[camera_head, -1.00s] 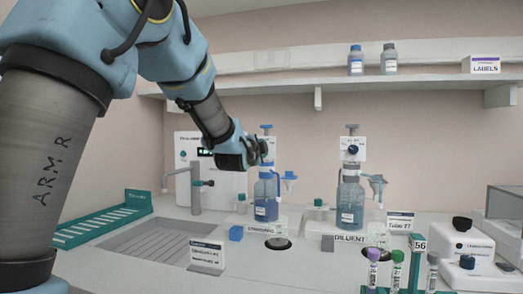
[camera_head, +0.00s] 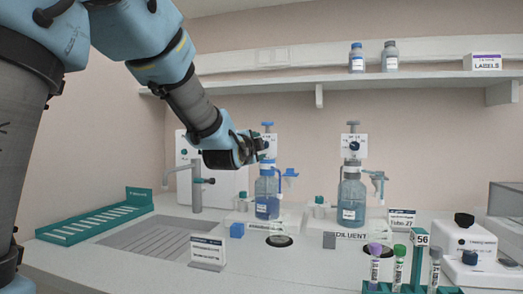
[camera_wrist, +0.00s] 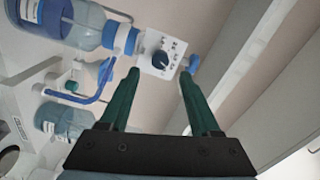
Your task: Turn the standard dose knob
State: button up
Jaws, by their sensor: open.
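The standard dispenser is a blue-liquid bottle (camera_head: 267,195) with a blue collar, a white head and a blue top. It stands upright behind the "STANDARD" sign. Its dark round knob (camera_wrist: 160,62) on the white head plate (camera_wrist: 161,52) shows in the wrist view, ahead of and between my fingertips. In the head view my gripper covers most of that knob. My gripper (camera_head: 262,146) is level with the dispenser head, coming from the left. In the wrist view its green fingers (camera_wrist: 160,75) are apart with nothing held. I cannot tell whether they touch the head.
The diluent dispenser (camera_head: 351,200) with its own knob (camera_head: 354,146) stands to the right. A grey tap (camera_head: 196,180) is at the left. A clear flask (camera_head: 279,233) sits below the standard spout. A rack with tubes (camera_head: 417,265) is front right. A shelf (camera_head: 330,83) runs above.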

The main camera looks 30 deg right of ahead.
jog(key=shift+b+v, duration=0.4)
jog(key=shift+v, duration=2.35)
